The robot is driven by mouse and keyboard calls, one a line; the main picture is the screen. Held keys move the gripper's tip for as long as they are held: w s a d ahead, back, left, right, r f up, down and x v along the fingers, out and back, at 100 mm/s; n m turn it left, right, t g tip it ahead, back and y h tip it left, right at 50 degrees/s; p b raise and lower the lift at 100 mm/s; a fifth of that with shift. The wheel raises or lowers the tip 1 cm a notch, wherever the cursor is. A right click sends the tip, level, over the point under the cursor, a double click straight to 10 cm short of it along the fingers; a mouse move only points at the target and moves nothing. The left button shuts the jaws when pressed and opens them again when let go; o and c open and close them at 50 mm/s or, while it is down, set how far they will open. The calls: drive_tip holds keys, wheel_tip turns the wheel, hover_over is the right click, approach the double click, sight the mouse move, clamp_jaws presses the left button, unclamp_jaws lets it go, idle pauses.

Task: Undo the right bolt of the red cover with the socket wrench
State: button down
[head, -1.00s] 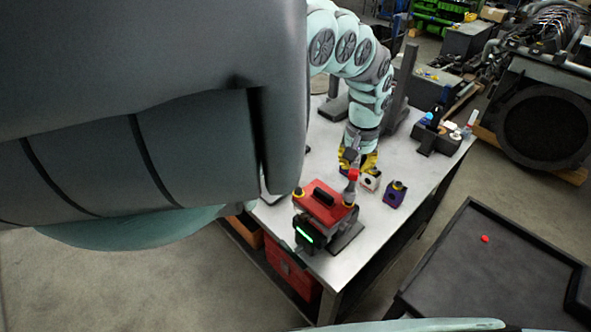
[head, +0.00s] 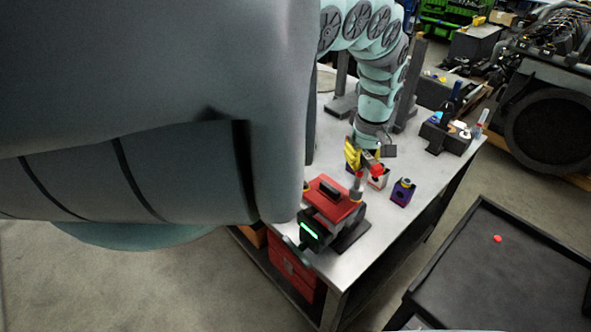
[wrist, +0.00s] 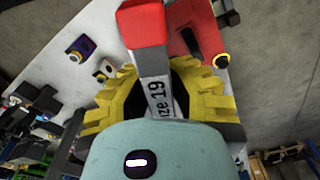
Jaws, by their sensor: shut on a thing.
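The red cover (head: 326,200), with a black handle on top, sits on a dark unit at the near end of the bench. The wrench is a grey bar with a label reading "ize 19" and a red end (wrist: 144,22). The cover (wrist: 185,30) and one yellow-ringed bolt (wrist: 221,60) also show in the wrist view.
A dark holder (head: 445,138) stands farther back. A black tray table (head: 480,260) with a small red piece (head: 497,239) is at the right.

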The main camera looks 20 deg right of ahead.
drive_tip(key=shift+d+f+n+b, duration=0.1)
drive_tip(key=shift+f+n+b, duration=0.2)
drive_tip(key=shift+n+b, duration=0.5)
drive_tip(key=shift+r+n+p, duration=0.25)
drive_tip(key=shift+n+p, duration=0.15)
drive_tip(key=shift+n, duration=0.4)
drive_tip(key=shift+r+n, duration=0.1)
drive_tip(key=shift+n, duration=0.7)
drive_tip(key=n, duration=0.3)
drive_tip(key=shift+s+n, duration=0.1)
drive_tip(key=shift+n, duration=0.2)
